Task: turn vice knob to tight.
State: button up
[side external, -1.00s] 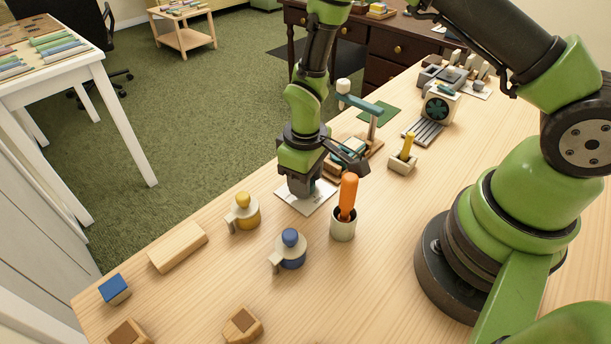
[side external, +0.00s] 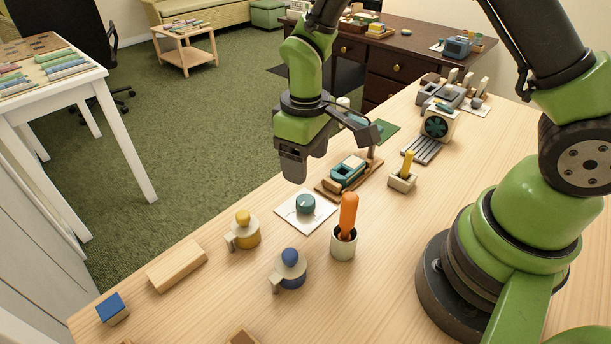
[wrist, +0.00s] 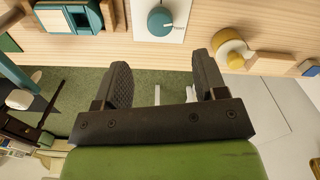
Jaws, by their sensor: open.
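A round teal knob (side external: 306,204) sits on a flat white plate (side external: 287,212) on the wooden table. In the wrist view the knob (wrist: 159,20) is near the top, with a pale pointer line toward its right side; the plate's print is too small to read. A teal and wooden vice-like device (side external: 347,172) stands just behind the plate. My gripper (side external: 296,176) hangs above and behind the knob, apart from it. In the wrist view its two dark fingers (wrist: 160,68) are spread wide with nothing between them.
An orange-handled tool (side external: 348,215) stands in a pale cup to the right of the plate. A yellow-topped piece (side external: 243,231) and a blue-topped piece (side external: 290,270) stand in front. A wooden block (side external: 177,265) lies left, near the table edge.

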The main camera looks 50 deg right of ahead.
aim_at(305, 199)
jog(key=shift+r, duration=0.55)
notch_tip(305, 199, down, 10)
jog(key=shift+f+n+y, duration=0.1)
jog(key=shift+n+y, duration=0.3)
jog(key=shift+n, duration=0.8)
